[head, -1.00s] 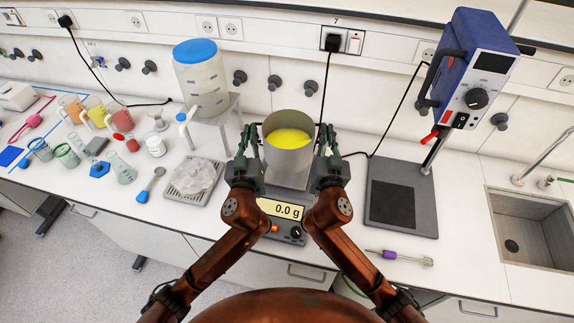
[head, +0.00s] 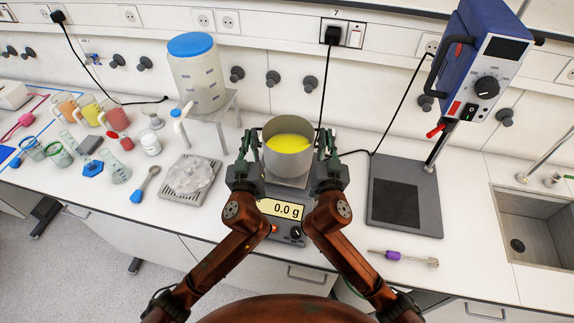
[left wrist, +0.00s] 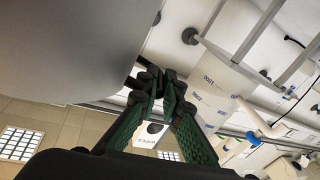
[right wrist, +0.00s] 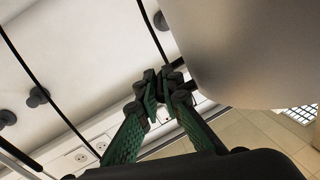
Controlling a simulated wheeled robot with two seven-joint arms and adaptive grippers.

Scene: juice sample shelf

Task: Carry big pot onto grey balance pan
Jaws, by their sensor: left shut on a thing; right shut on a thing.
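The big pot (head: 289,163) is a grey metal pot with yellow contents (head: 289,144). It is upright over the grey balance pan (head: 288,182), with the balance display (head: 280,209) reading 0.0 g. My left gripper (head: 248,140) is shut at the pot's left side, apparently on its handle. My right gripper (head: 328,142) is shut at the right side in the same way. The pot wall also fills part of the left wrist view (left wrist: 70,45) and the right wrist view (right wrist: 250,50). Whether its base touches the pan is hard to tell.
A blue-lidded canister (head: 196,80) on a stand is behind left. A tray of clear pieces (head: 190,178) is left of the balance. A blue-headed stirrer with a dark plate (head: 398,203) stands right, near a purple-handled tool (head: 402,257). A sink (head: 535,230) is far right.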

